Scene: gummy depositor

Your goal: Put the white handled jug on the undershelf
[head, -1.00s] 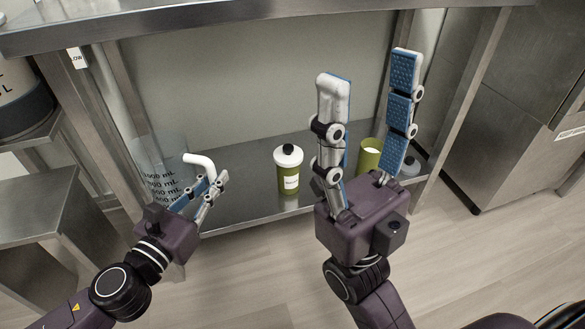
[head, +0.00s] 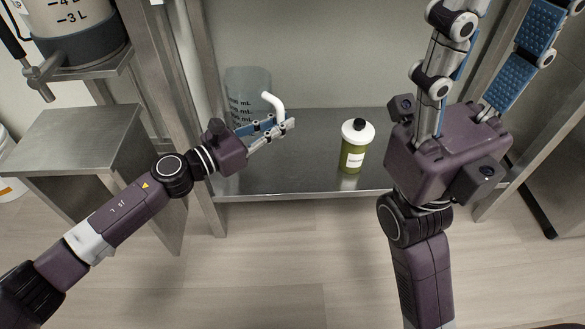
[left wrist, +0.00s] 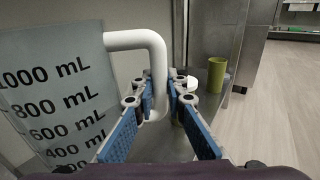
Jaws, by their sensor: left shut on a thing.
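The jug (head: 247,85) is a clear grey beaker with black mL marks and a white bent handle (head: 273,103). In the head view it is upright at the left end of the steel undershelf (head: 305,178). My left gripper (head: 288,124) is shut on the handle, with the jug body behind it. In the left wrist view the handle (left wrist: 150,40) runs down between the fingers and the jug (left wrist: 55,95) fills the left side. The jug's base is hidden, so I cannot tell whether it touches the shelf. My right gripper (head: 505,35) is open and empty, raised at the right.
A green bottle (head: 352,157) with a white lid and black cap stands on the undershelf, right of the jug. A green cup (left wrist: 217,74) shows in the left wrist view. A steel leg (head: 200,150) stands left of the jug. A low steel stand (head: 75,140) is further left.

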